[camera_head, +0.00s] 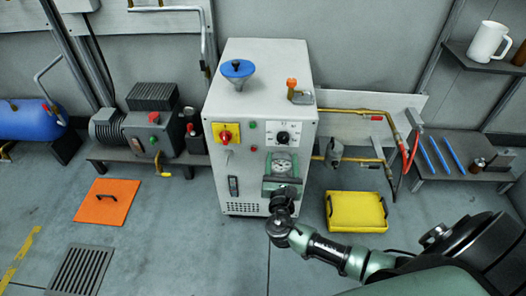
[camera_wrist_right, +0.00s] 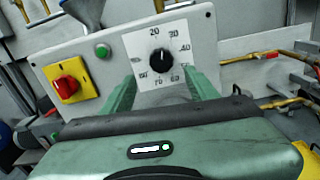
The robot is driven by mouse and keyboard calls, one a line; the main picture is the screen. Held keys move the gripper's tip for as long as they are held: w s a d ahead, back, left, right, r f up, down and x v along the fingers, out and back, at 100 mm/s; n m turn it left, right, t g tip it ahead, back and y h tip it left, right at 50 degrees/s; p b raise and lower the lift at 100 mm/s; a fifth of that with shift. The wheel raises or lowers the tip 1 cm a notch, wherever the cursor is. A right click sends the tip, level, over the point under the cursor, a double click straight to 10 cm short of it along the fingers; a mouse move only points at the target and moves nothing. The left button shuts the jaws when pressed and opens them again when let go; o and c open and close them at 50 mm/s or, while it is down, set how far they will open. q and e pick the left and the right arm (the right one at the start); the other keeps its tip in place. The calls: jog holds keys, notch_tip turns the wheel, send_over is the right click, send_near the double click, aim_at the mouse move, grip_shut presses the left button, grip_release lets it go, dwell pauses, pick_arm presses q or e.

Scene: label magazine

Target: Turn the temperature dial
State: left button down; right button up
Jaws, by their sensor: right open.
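The temperature dial (camera_head: 283,138) is a black round knob on a white plate with numbers, on the front of the white cabinet. In the right wrist view the dial (camera_wrist_right: 161,61) stands just beyond my fingertips, its pale mark pointing up towards 20. My right gripper (camera_head: 282,156) is in front of the cabinet, just below the dial in the head view. Its green fingers (camera_wrist_right: 161,82) are open, one to each side of the dial's line, and no contact with the knob shows. My left gripper is not in view.
Left of the dial are a green button (camera_head: 253,125) and a red knob on a yellow plate (camera_head: 226,134). A blue funnel (camera_head: 238,69) and an orange-topped lever (camera_head: 292,85) are on top of the cabinet.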

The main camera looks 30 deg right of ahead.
aim_at(283, 141)
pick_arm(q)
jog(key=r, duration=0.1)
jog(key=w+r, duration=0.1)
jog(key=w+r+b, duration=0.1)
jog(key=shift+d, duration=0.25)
pick_arm(e)
jog(key=x, duration=0.7)
jog(key=shift+w+d, duration=0.25)
jog(key=shift+d, duration=0.15)
jog(key=shift+f, duration=0.1)
grip_shut()
